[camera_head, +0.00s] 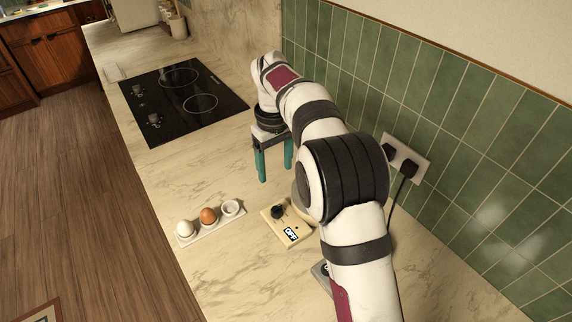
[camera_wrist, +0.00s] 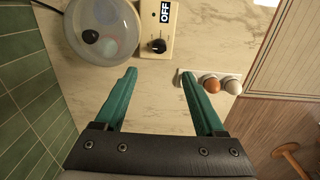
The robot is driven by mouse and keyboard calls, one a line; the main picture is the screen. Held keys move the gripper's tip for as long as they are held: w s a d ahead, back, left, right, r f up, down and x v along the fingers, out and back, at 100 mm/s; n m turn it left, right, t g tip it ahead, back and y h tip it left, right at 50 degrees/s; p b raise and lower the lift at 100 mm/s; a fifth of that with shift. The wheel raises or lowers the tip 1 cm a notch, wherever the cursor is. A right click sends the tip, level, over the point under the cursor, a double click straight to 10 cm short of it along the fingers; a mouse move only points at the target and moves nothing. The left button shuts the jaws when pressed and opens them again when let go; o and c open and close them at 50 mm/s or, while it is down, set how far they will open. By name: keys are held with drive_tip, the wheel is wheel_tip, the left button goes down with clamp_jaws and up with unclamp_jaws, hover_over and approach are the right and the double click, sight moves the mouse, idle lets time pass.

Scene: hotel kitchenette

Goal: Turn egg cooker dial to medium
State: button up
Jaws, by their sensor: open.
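The egg cooker has a beige control panel (camera_head: 279,229) on the counter. Its black round dial (camera_head: 277,211) sits beside a display label (camera_head: 290,234) reading OFF. In the wrist view the dial (camera_wrist: 158,46) and the OFF label (camera_wrist: 165,12) show beside the clear round lid (camera_wrist: 101,30). In the head view my arm hides most of the cooker's round body. My gripper (camera_head: 276,164), with teal fingers, is open and empty, above the counter on the hob side of the dial. In the wrist view the dial lies just beyond the gap between the fingertips (camera_wrist: 157,74), untouched.
A white egg holder (camera_head: 212,232) with a white egg (camera_head: 184,228), a brown egg (camera_head: 208,215) and an empty cup stands left of the cooker. A black hob (camera_head: 183,101) lies farther back. A wall socket (camera_head: 405,160) with plugs and a cable is right. Counter around the gripper is clear.

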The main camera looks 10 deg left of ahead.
sight(276, 207)
wheel_tip(276, 207, down, 16)
drive_tip(key=shift+w+a, duration=0.1)
drive_tip(key=shift+w, duration=0.05)
clamp_jaws()
idle(0.4)
